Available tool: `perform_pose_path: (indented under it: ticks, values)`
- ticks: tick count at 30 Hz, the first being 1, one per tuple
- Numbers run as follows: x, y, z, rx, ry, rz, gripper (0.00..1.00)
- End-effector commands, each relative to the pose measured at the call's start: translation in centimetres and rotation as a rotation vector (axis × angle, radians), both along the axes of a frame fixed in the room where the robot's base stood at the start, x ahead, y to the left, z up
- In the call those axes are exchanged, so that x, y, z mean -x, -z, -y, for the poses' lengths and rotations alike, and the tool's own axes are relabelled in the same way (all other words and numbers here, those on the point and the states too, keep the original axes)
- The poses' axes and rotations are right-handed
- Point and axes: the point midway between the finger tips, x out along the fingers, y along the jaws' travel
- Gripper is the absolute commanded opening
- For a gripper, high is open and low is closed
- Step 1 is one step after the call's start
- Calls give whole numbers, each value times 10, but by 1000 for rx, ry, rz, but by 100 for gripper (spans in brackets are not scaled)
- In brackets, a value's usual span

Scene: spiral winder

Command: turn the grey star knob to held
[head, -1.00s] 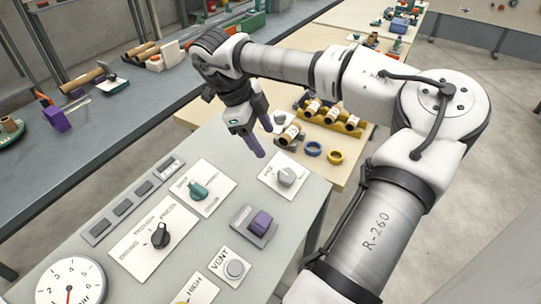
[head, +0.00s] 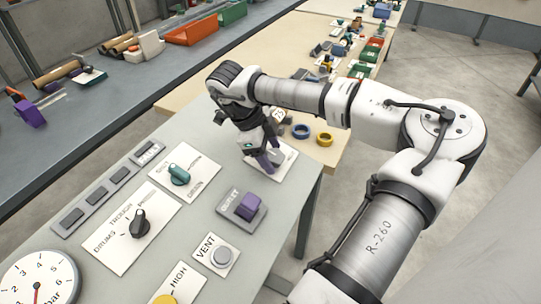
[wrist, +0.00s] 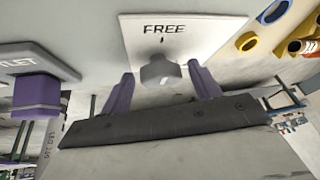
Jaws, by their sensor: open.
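The grey star knob (wrist: 158,70) sits on a white plate (wrist: 200,32) marked FREE in the wrist view. In the head view the knob (head: 276,156) is partly hidden by my gripper, and its white plate shows around it at the panel's far right corner. My gripper (wrist: 163,84) is open, with one purple finger on each side of the knob in the wrist view. A gap shows between each finger and the knob. In the head view my gripper (head: 266,163) points down at the knob. The HELD marking is not visible.
A purple knob (head: 248,205) marked OUTLET is beside it on the panel. A teal knob (head: 179,175), a black knob (head: 139,222) and a VENT button (head: 222,256) are further left and nearer.

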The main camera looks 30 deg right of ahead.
Motion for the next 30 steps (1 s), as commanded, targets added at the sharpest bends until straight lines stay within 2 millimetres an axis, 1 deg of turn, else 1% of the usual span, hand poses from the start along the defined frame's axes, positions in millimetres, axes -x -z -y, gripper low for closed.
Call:
perform_pose_path:
  ticks: [8,11,18,19,25,30]
  values:
    - [0,1,1,0,0,0,62]
    - [0,1,1,0,0,0,51]
    - [0,1,1,0,0,0,19]
    - [0,1,1,0,0,0,18]
    - [0,1,1,-4,15,-2,18]
    - [-1,1,2,-19,70,-12,18]
